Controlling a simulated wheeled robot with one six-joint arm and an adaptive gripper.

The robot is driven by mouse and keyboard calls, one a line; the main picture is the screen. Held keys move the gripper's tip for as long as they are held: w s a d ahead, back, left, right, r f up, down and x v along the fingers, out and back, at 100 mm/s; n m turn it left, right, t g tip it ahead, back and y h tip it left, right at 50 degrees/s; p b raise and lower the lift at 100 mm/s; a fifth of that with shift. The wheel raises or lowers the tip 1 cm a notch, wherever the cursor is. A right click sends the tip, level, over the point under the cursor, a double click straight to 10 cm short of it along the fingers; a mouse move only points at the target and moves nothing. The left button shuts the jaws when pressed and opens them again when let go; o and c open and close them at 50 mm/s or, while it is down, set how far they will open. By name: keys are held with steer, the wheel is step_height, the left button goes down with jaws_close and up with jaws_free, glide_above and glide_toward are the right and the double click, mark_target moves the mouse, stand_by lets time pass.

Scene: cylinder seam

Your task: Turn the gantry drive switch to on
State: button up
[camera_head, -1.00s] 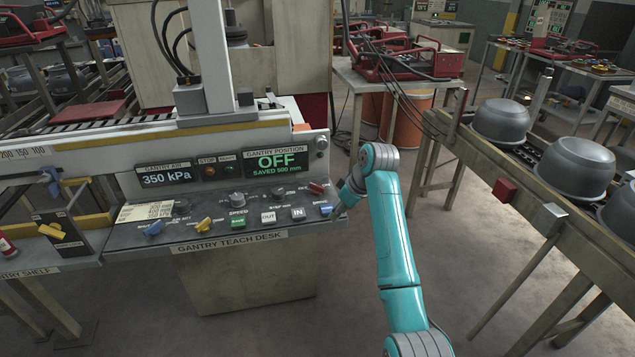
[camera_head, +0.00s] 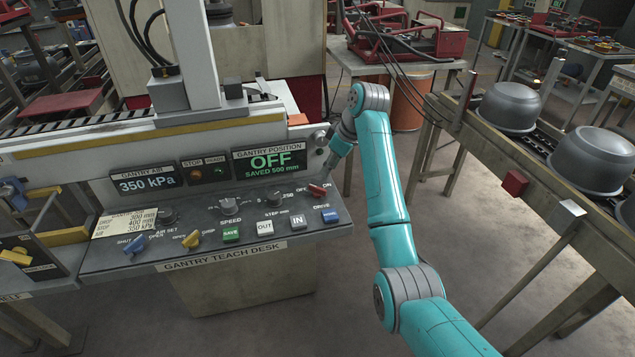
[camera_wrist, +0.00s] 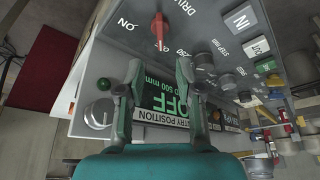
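The drive switch (camera_head: 317,190) is a small red lever at the right end of the sloped gantry teach desk, with OFF and ON marks beside it. In the wrist view the red lever (camera_wrist: 161,32) lies ahead of the fingertips, roughly between their lines, near the words ON and DRIVE. My gripper (camera_wrist: 159,72) is open and empty, its two fingers apart. In the head view my gripper (camera_head: 329,164) is just above and behind the switch, seemingly not touching it. The gantry position display (camera_head: 270,159) reads OFF, saved 500 mm.
The desk also carries a speed knob (camera_head: 231,204), a step knob (camera_head: 272,201), a row of push buttons (camera_head: 265,227), and yellow (camera_head: 192,239) and blue (camera_head: 135,244) levers. A conveyor with grey pots (camera_head: 511,107) stands at the right. The floor between is clear.

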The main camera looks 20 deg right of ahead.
mark_target(319, 188)
steer(key=x, duration=0.9)
steer(key=shift+w+a+f, duration=0.1)
steer(key=shift+f, duration=0.2)
jaws_close()
